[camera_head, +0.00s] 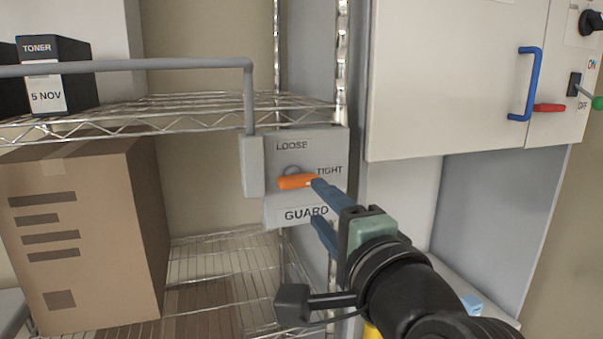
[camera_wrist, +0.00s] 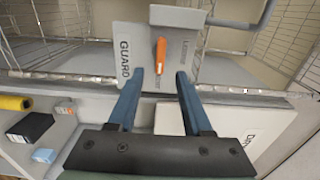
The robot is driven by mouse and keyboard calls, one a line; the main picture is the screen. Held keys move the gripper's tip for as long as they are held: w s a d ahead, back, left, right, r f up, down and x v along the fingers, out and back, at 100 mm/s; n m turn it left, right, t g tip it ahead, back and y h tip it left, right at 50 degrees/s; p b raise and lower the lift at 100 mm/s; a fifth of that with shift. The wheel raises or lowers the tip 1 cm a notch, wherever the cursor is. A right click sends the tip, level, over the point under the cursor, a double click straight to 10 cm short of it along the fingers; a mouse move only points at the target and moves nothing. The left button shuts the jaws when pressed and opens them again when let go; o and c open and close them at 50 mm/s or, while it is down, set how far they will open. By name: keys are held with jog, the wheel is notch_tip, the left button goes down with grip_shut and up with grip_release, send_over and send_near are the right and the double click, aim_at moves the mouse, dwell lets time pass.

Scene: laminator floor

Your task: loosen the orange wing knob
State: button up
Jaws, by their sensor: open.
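The orange wing knob (camera_head: 297,181) sits on a grey plate (camera_head: 284,213) labelled LOOSE, TIGHT and GUARD. In the head view its wing lies nearly level and its right end is by the word TIGHT. My gripper (camera_head: 318,205) is open in front of the plate, its upper blue finger close to the knob's right end. In the wrist view the knob (camera_wrist: 161,52) shows between and beyond the two fingertips of my gripper (camera_wrist: 160,76). I cannot tell whether a finger touches it.
A grey guard bar (camera_head: 150,65) runs left from the plate across the wire shelf (camera_head: 190,107). A toner box (camera_head: 57,75) stands on that shelf, and a cardboard box (camera_head: 95,225) stands below. A white cabinet (camera_head: 450,80) with a blue handle (camera_head: 531,85) is at the right.

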aim_at(301, 185)
jog(key=p+x, duration=0.3)
jog(key=x, duration=0.5)
jog(key=shift+w+a, duration=0.1)
jog(key=shift+w, duration=0.1)
grip_shut()
